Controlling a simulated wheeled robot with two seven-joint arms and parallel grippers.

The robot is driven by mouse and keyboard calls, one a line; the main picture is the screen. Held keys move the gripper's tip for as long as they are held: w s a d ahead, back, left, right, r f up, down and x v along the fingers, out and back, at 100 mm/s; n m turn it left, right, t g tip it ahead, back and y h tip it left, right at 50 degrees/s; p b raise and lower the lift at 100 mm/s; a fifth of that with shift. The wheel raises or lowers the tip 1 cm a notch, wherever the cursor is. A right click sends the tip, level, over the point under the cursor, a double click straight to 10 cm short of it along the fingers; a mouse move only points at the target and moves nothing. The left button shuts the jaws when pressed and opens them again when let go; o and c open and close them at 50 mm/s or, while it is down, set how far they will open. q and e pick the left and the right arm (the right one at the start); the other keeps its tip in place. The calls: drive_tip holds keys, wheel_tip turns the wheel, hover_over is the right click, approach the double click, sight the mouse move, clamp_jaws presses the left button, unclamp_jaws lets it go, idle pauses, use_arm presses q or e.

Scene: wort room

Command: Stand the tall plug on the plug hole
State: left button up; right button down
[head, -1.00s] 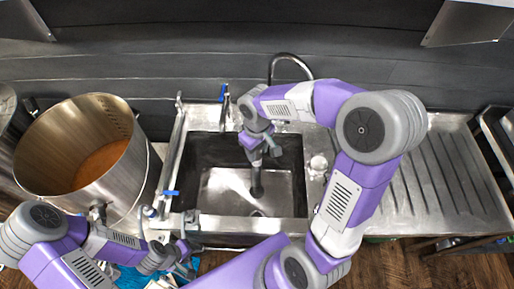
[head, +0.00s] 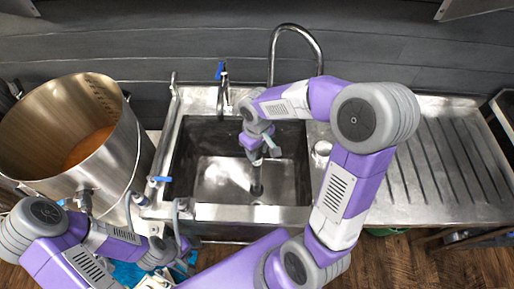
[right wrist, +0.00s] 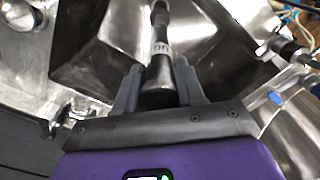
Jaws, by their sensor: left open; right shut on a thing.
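The tall plug (head: 256,180) is a dark, slim piece hanging upright over the steel sink basin (head: 212,178). My right gripper (head: 260,157) is shut on its upper part. In the right wrist view the plug (right wrist: 159,62) sits between the fingers of my right gripper (right wrist: 158,82), with its wide dark end near me and its thinner shaft running away. The plug's lower end is near the basin floor; I cannot tell if it touches. I cannot clearly make out the plug hole near the plug's foot. My left gripper (head: 183,250) is open and empty in front of the sink's left corner.
A large steel pot (head: 128,150) with amber liquid stands left of the sink. A curved tap (head: 297,30) rises behind the basin. A small pale round item (head: 321,152) stands on the right rim. A ribbed drainboard (head: 425,170) lies clear to the right.

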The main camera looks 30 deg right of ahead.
sight(257, 174)
wheel_tip(257, 174, down, 24)
drive_tip(key=b, duration=1.8)
drive_tip(key=shift+r+b, duration=0.25)
drive_tip(key=shift+b, duration=0.15)
drive_tip(key=shift+f, duration=0.25)
idle(0.6)
drive_tip(key=c, duration=0.6)
unclamp_jaws()
drive_tip(key=shift+s, duration=0.1)
drive_tip(key=shift+r+p, duration=1.3)
drive_tip(key=shift+r, duration=2.5)
